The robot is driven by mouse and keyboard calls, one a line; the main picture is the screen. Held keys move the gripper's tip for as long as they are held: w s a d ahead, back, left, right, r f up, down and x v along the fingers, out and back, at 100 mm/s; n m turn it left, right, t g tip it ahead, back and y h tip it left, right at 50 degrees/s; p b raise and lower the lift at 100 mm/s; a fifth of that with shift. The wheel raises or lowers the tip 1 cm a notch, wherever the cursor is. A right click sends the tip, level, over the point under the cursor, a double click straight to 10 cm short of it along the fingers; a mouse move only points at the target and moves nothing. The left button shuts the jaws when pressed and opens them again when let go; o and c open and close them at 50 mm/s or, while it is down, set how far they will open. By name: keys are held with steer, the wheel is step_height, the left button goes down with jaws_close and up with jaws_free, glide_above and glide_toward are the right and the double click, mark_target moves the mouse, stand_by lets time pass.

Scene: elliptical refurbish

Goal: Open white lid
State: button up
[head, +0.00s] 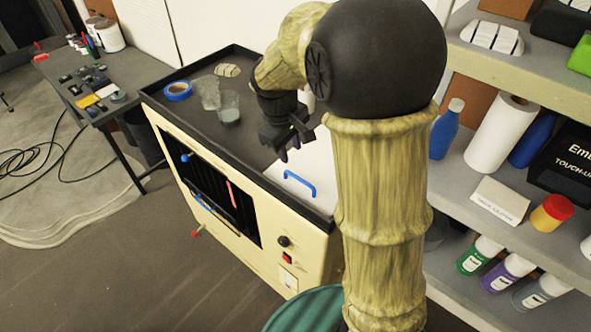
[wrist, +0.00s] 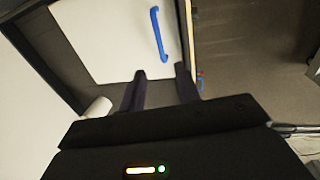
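The white lid (head: 318,172) is a flat panel with a blue bar handle (head: 300,183), lying flat at the right end of the cream machine's black top. In the head view my arm covers part of the lid. In the wrist view the lid (wrist: 105,42) and its blue handle (wrist: 158,36) show ahead of the fingers. My gripper (head: 289,148) hangs above the lid, behind the handle in the head view. In the wrist view my gripper (wrist: 161,88) has its two dark fingers apart with nothing between them. The handle is beyond the fingertips and not touched.
The cream machine (head: 262,222) also bears a blue tape roll (head: 177,91) and two clear cups (head: 229,106) at its left. A shelf (head: 520,75) with bottles and a paper roll stands close on the right. A side table (head: 95,82) stands far left. Floor in front is clear.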

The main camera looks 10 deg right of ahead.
mark_target(297, 177)
steer(key=f, duration=0.3)
steer(key=d+f+p, duration=0.1)
steer(key=f, duration=0.3)
steer(key=w+f, duration=0.1)
steer(key=f, duration=0.2)
steer(key=shift+w+d+f, duration=0.1)
steer(key=shift+d+f, duration=0.2)
steer(key=shift+d, duration=0.05)
steer(key=shift+c, duration=0.4)
jaws_close()
